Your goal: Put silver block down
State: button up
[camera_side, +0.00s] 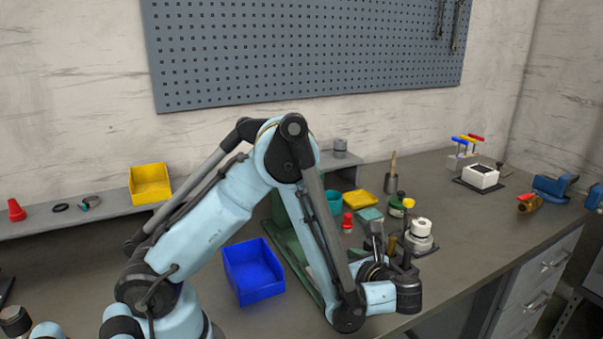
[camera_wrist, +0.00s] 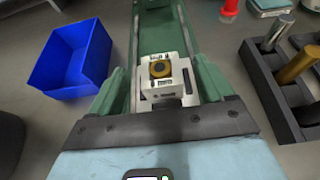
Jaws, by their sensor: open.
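The silver block (camera_wrist: 183,68) is pale, with a round gold-coloured centre. In the wrist view it sits at the middle of the green track (camera_wrist: 150,35). My gripper (camera_wrist: 163,88) is open, with its green fingers to the left and right of the block. The view does not show clearly whether the fingers touch the block, and its underside is hidden. In the side view the green track (camera_side: 283,242) is partly hidden behind my arm. The block and my fingertips cannot be made out there.
A blue bin (camera_wrist: 72,58) stands left of the track; it also shows in the side view (camera_side: 253,270). A dark rack (camera_wrist: 262,78) holding a silver rod (camera_wrist: 279,32) and a gold rod (camera_wrist: 297,64) stands close on the right. A yellow bin (camera_side: 150,184) is farther back.

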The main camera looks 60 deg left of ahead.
jog(key=shift+x, duration=2)
jog(key=c, duration=1.3)
jog(key=shift+c, duration=0.2)
jog(key=shift+r, duration=0.15)
notch_tip(320, 180, up, 10)
jog(key=shift+f, duration=0.2)
jog(key=shift+w+d+r+m+t, duration=0.1)
jog(key=shift+w+r+m+t, duration=0.05)
jog(key=shift+r+m+t, duration=0.2)
jog(key=w+d+r+m+t+h, duration=0.2)
jog(key=d+r+m+t+h, duration=0.2)
jog(key=r+m+t, duration=0.2)
jog(key=w+d+r+m+t+h, duration=0.2)
jog(key=d+r+m+t+h, duration=0.2)
jog(key=r+m, duration=0.4)
notch_tip(320, 180, up, 3)
jog(key=shift+w+d+f+t+h, duration=0.15)
jog(key=shift+w+d+t+h, duration=0.25)
jog(key=shift+t+h, duration=0.6)
